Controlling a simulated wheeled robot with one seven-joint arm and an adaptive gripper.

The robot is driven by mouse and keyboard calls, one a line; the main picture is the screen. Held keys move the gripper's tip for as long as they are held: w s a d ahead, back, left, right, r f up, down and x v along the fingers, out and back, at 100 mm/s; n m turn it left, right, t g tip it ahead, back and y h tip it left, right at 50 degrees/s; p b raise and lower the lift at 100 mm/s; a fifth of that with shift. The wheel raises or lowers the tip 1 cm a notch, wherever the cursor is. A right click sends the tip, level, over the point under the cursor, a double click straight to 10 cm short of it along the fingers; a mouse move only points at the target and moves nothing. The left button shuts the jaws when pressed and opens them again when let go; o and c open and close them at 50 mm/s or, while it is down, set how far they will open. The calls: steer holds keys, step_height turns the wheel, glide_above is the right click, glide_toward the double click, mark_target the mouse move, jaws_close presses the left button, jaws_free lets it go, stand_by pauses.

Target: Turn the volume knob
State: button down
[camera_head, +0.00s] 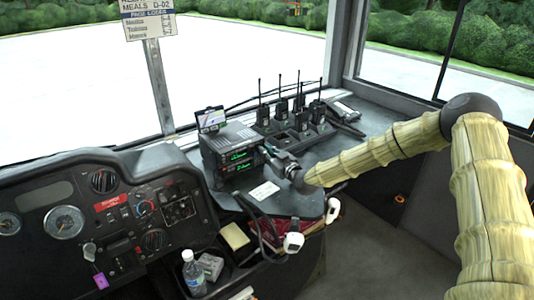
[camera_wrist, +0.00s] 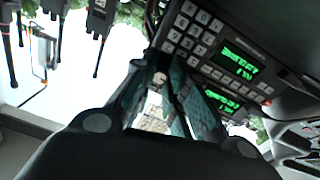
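Two stacked black radio units (camera_head: 228,148) with green lit displays stand on the dash shelf. In the wrist view, the keypad and green displays of the radio (camera_wrist: 212,50) fill the upper right. My gripper (camera_head: 268,151) reaches in from the right, close to the front of the radio. In the wrist view, my gripper (camera_wrist: 163,72) has its dark fingers apart with a narrow gap, tips beside the keypad. I cannot make out the volume knob; fingers may hide it. I cannot tell whether the fingertips touch the radio.
Several handheld radios (camera_head: 297,118) with upright antennas stand in a charger behind my gripper. A small phone-like screen (camera_head: 211,119) sits atop the radio. A white card (camera_head: 263,190) lies on the shelf in front. A water bottle (camera_head: 194,272) stands lower left, beside the dashboard (camera_head: 75,245).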

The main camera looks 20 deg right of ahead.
steer(key=shift+n+b, duration=0.35)
steer(key=shift+n, duration=0.75)
steer(key=shift+n+b, duration=0.45)
steer(key=shift+n, duration=0.85)
steer(key=shift+d, duration=0.1)
steer(key=c, duration=1.7)
jaws_free()
